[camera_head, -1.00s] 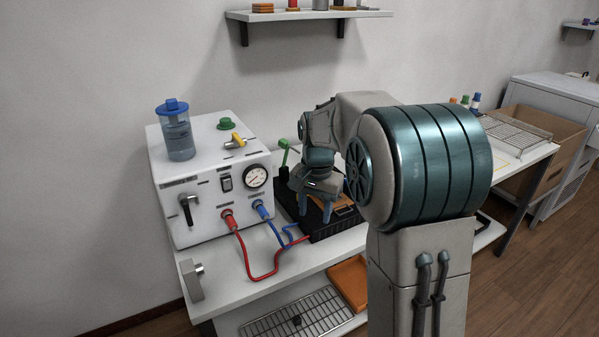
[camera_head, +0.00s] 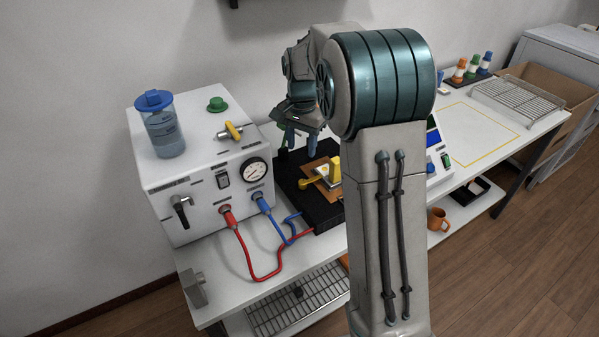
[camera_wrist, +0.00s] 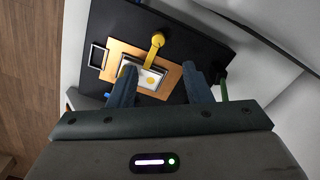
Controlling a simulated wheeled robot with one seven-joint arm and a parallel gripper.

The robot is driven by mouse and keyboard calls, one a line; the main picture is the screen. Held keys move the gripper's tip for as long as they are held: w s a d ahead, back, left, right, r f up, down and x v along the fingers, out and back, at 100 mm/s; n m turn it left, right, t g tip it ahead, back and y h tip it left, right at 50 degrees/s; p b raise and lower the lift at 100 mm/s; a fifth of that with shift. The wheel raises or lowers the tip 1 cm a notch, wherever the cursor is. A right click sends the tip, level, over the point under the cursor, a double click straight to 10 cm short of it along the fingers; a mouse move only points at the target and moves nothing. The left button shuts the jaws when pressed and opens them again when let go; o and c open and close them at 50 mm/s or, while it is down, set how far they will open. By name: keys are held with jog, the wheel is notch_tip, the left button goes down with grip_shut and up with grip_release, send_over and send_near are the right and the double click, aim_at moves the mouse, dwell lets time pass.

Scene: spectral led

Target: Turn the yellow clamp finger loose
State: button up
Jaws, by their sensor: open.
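The yellow clamp finger (camera_wrist: 153,52) has a round knob at one end and lies with its other end over a pale plate with a yellow spot (camera_wrist: 150,78). In the head view a yellow upright part (camera_head: 335,170) and a low yellow arm (camera_head: 312,183) show on the fixture. The fixture is a black base (camera_head: 318,214) with an orange-tan board (camera_wrist: 174,77). My gripper (camera_head: 301,138) is open and empty above the fixture. In the wrist view its fingers (camera_wrist: 160,84) straddle the plate in the picture. A green finger (camera_wrist: 224,87) is partly hidden beside the right finger.
A white box (camera_head: 195,195) with gauge, switch and valve stands left of the fixture. A red hose (camera_head: 248,262) and blue hose (camera_head: 275,222) run from it across the bench front. A wire rack (camera_head: 515,98) lies far right.

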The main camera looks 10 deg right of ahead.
aim_at(302, 182)
notch_tip(302, 182, down, 13)
jog(key=shift+s+d+r+p, duration=0.1)
jog(key=shift+r+p, duration=0.1)
jog(key=shift+p, duration=0.15)
grip_shut()
